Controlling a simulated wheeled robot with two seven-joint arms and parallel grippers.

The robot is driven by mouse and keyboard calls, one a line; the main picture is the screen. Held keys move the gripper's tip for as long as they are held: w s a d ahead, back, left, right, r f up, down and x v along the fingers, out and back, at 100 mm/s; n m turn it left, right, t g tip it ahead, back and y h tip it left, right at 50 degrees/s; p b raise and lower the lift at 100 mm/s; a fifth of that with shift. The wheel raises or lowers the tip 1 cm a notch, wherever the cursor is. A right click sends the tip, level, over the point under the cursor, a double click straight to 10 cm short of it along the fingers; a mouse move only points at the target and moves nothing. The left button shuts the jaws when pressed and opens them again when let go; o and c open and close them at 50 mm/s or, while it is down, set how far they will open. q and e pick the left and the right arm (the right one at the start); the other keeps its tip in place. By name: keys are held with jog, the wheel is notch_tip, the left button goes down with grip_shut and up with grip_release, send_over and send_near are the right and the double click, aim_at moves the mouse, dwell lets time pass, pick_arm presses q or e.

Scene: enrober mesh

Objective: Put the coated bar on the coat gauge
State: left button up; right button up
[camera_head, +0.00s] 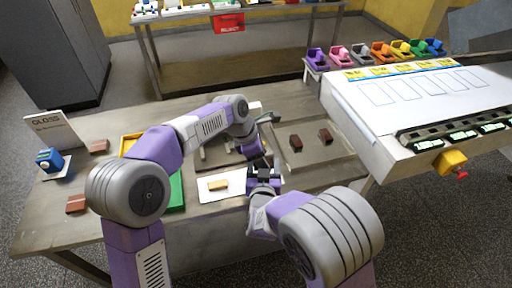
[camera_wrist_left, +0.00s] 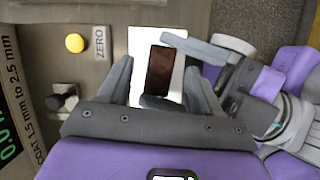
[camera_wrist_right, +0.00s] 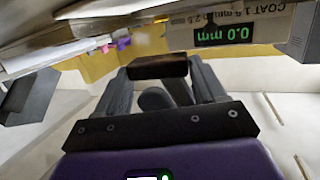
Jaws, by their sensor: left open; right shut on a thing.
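A dark brown coated bar (camera_wrist_right: 158,67) is shut between the fingertips of my right gripper (camera_head: 264,182). In the left wrist view a brown bar (camera_wrist_left: 160,70), seemingly the same one, lies over the pale plate of the coat gauge (camera_wrist_left: 100,75). Whether it touches the plate cannot be told. The gauge has a yellow ZERO button (camera_wrist_left: 75,43), and its green display (camera_wrist_right: 220,35) reads 0.0 mm in the right wrist view. My left gripper (camera_wrist_left: 158,80) is open, its fingers on either side of the bar.
Two brown bars (camera_head: 296,142) (camera_head: 325,135) lie on a tray at right. More brown bars (camera_head: 99,146) (camera_head: 76,203) lie at left. A white card (camera_head: 207,193) with a tan bar lies close to my grippers. A green tray (camera_head: 177,195) and the white machine (camera_head: 365,125) flank the area.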

pick_arm(q)
jog(key=shift+d+f, duration=0.25)
jog(key=shift+f, duration=0.35)
jog(key=c, duration=0.9)
pick_arm(e)
jog(key=o, duration=0.9)
jog(key=shift+c, duration=0.2)
